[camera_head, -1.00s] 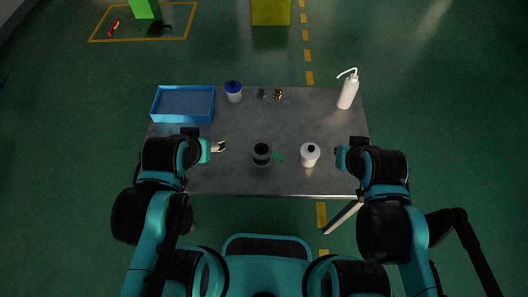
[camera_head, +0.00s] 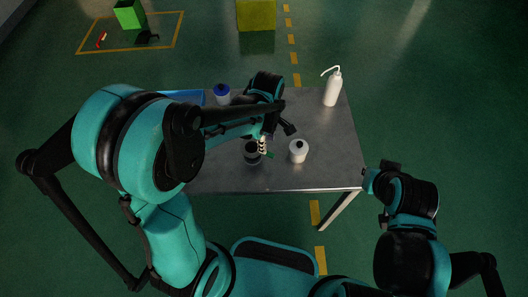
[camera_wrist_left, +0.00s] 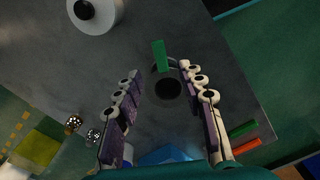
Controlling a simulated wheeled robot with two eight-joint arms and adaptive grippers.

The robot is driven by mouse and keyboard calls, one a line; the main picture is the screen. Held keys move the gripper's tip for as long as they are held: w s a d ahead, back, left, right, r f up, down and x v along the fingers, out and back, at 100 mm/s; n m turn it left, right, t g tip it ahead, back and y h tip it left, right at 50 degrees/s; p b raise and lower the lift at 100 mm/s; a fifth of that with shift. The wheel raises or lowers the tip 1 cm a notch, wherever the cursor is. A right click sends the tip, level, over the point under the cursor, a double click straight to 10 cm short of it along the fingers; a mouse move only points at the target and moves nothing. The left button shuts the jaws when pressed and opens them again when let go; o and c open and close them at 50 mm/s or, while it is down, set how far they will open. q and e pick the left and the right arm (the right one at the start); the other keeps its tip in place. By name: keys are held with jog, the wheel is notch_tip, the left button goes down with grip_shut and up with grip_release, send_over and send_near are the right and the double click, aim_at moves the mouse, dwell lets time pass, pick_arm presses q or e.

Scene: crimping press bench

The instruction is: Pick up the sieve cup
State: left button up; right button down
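The sieve cup (camera_head: 251,153) is a dark, round cup with a green handle, upright on the grey table, partly hidden by my left gripper in the head view. My left gripper (camera_head: 263,146) hangs over it from the far side. In the left wrist view, the cup's dark opening (camera_wrist_left: 168,89) lies between the two spread fingers of my left gripper (camera_wrist_left: 167,76), with the green handle pointing away. The fingers look apart from the cup; their height over it is unclear. My right gripper (camera_head: 369,181) is off the table's right edge, too small to read.
A white jar with a black knob (camera_head: 299,151) stands just right of the cup. A white squeeze bottle (camera_head: 333,88) is at the back right. A blue-lidded jar (camera_head: 222,94) and a mostly hidden blue tray (camera_head: 185,94) are at the back left. Two small knobs (camera_wrist_left: 83,129) show in the wrist view.

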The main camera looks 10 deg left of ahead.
pick_arm(q)
notch_tip(320, 180, down, 8)
jog(key=b, duration=0.3)
jog(key=shift+a+r, duration=0.1)
jog(key=shift+r, duration=0.15)
jog(key=shift+s, duration=0.1)
jog(key=shift+c, duration=0.3)
grip_shut()
